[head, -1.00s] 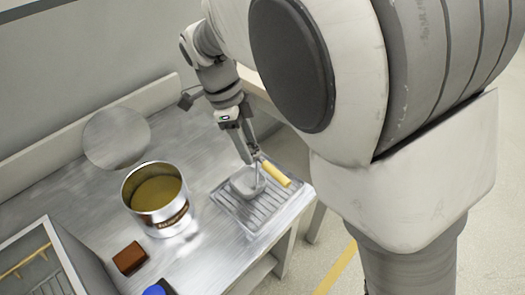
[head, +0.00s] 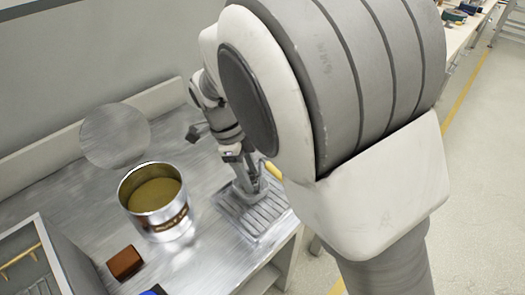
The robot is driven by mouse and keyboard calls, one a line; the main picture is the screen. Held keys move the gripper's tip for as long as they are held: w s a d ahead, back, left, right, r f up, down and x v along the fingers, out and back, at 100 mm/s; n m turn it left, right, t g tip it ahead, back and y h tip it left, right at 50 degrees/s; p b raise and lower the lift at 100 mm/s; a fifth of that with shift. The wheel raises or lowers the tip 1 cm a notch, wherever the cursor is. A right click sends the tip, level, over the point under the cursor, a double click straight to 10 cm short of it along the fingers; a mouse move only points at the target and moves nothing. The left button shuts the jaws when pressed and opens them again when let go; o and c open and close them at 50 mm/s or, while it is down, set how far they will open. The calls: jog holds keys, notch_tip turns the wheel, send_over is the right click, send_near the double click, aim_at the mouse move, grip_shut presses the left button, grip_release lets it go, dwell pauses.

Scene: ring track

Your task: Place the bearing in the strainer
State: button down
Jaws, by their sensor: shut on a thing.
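My gripper (head: 250,181) points down over a grey ribbed metal tray (head: 262,224) at the bench's right edge, which may be the strainer. It is shut on a small grey piece (head: 243,190) that I take to be the bearing. The piece is low over the tray's back part; I cannot tell whether it touches the ribs. A yellow cylinder (head: 273,169) lies at the tray's far right, partly hidden by my arm.
An open metal can (head: 157,222) with yellowish contents stands left of the tray. A brown block (head: 125,263), a blue item (head: 153,291) and a grey open box (head: 70,262) are at the front left. A round disc (head: 115,136) lies at the back.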

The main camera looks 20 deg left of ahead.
jog(key=shift+s+d+f, duration=0.1)
jog(key=shift+s+f, duration=0.05)
jog(key=shift+f, duration=0.3)
jog(key=shift+s+d+f, duration=0.1)
jog(key=shift+f, duration=0.75)
jog(key=c, duration=0.7)
grip_release()
jog(key=shift+f+b, duration=0.1)
jog(key=shift+b, duration=0.2)
jog(key=shift+o, duration=0.9)
jog(key=shift+w+a+f, duration=0.1)
jog(key=shift+a+f, duration=0.05)
jog(key=p+v, duration=0.4)
jog(key=v, duration=0.9)
jog(key=shift+w+r+p, duration=0.35)
jog(key=shift+r, duration=0.1)
